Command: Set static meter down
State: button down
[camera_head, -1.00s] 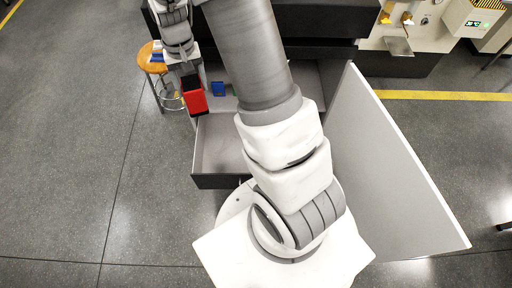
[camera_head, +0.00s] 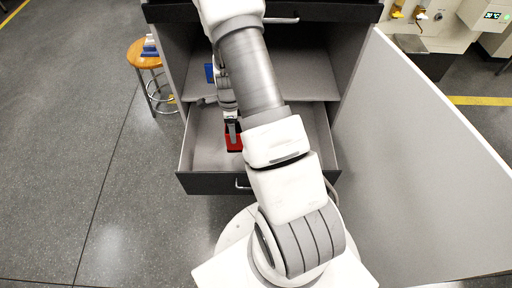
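A red and dark block-like thing, which I take to be the static meter (camera_head: 235,143), is at my gripper (camera_head: 233,128), low within the open drawer (camera_head: 205,150). My gripper points down and its fingers appear closed on the meter's upper part. I cannot tell whether the meter touches the drawer floor. My arm hides part of the drawer and the cabinet behind it.
A blue thing (camera_head: 209,73) stands on the cabinet shelf (camera_head: 300,85) behind the drawer. A large grey panel (camera_head: 410,170) stands at the right. A wooden stool (camera_head: 143,60) with blue and white items is at the left. The drawer's visible floor is clear.

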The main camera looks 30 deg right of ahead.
aim_at(236, 147)
notch_tip(236, 147, down, 10)
jog(key=b, duration=0.2)
jog(key=shift+f+b, duration=0.15)
jog(key=shift+b, duration=0.2)
jog(key=shift+f, duration=0.15)
grip_release()
